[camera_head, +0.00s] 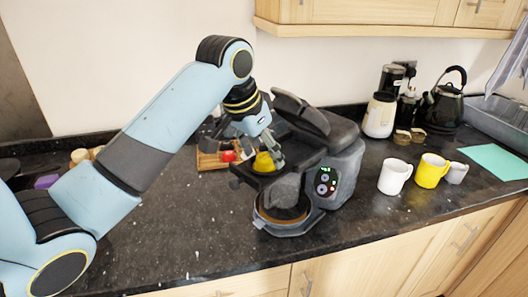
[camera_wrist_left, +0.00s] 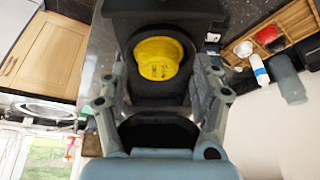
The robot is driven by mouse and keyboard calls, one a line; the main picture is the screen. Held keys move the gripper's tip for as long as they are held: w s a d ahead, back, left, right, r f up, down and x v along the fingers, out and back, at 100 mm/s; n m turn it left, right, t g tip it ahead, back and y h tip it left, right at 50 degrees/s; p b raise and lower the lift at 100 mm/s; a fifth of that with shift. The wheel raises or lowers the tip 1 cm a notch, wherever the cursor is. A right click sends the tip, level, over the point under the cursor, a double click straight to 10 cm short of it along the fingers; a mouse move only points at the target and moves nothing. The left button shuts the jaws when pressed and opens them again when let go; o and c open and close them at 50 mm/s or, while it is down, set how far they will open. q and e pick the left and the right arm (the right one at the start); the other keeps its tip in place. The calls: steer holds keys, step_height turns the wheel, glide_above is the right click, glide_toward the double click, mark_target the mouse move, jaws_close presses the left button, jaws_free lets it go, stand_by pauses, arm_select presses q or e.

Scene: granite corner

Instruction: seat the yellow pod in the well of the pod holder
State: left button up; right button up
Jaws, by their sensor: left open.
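The yellow pod (camera_head: 264,162) is at the pod holder (camera_head: 247,175), the dark tray that sticks out at the front left of the coffee machine (camera_head: 335,165). In the left wrist view the yellow pod (camera_wrist_left: 160,57) shows inside the dark round outline of the well, a little tilted. How deep it sits cannot be told. My left gripper (camera_head: 262,152) is just above the holder, with its fingers apart on either side of the pod. The left wrist view shows a gap between each finger and the pod. My right gripper is out of view.
The machine's lid (camera_head: 300,112) is raised close to my left wrist. A wooden tray (camera_head: 212,162) with a red pod (camera_head: 228,156) stands behind. A white mug (camera_head: 395,176), a yellow mug (camera_head: 432,171) and a kettle (camera_head: 446,103) are at right. The front left counter is clear.

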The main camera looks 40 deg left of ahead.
arm_select(q)
steer(key=v, duration=1.1)
steer(key=shift+r+b, duration=0.15)
steer(key=shift+b, duration=0.3)
steer(key=shift+s, duration=0.1)
